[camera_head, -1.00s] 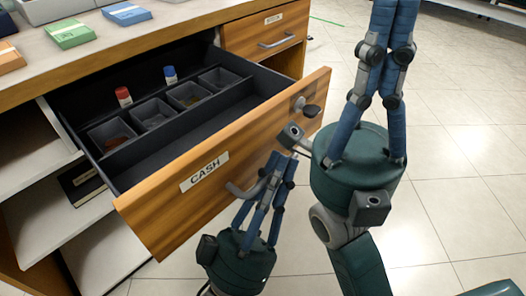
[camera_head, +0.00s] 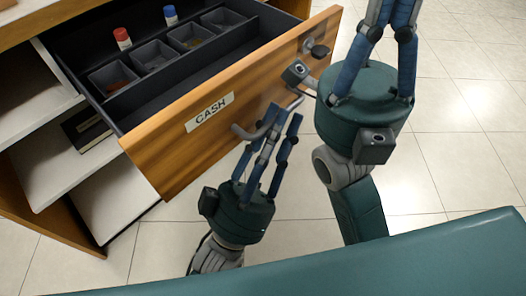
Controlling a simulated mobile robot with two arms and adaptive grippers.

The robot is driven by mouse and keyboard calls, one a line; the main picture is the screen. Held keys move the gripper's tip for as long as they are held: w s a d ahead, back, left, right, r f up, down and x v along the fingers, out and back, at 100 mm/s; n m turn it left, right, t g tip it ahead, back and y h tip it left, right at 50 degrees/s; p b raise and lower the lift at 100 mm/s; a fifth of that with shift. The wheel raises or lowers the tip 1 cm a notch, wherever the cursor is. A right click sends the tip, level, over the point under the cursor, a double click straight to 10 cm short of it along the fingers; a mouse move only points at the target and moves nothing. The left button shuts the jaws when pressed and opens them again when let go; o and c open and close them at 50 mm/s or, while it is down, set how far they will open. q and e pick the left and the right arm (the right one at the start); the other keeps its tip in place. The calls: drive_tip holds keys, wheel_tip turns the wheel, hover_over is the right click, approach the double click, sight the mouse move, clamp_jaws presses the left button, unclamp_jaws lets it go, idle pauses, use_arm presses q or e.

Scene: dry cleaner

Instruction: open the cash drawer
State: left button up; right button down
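The cash drawer (camera_head: 176,160), a wooden front with a white CASH label (camera_head: 210,111), stands pulled well out, its dark inside showing. Its grey curved handle (camera_head: 241,131) is partly hidden by the fingers of my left gripper (camera_head: 284,113). These fingers overlap the handle from the front and below; whether they grip it or stand loosely around it I cannot tell. My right gripper (camera_head: 391,12) points up beside the drawer's right end, apart from it. Its fingers come close together at the top edge, where their tips are cut off. It holds nothing that I can see.
The drawer holds grey cups (camera_head: 154,54), a red-capped bottle (camera_head: 123,38) and a blue-capped bottle (camera_head: 170,15). A round lock knob (camera_head: 319,51) sits on the drawer front. White open shelves (camera_head: 95,158) stand at left. Tiled floor (camera_head: 465,150) is clear at right.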

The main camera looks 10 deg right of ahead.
use_arm(q)
drive_tip(key=v, duration=1)
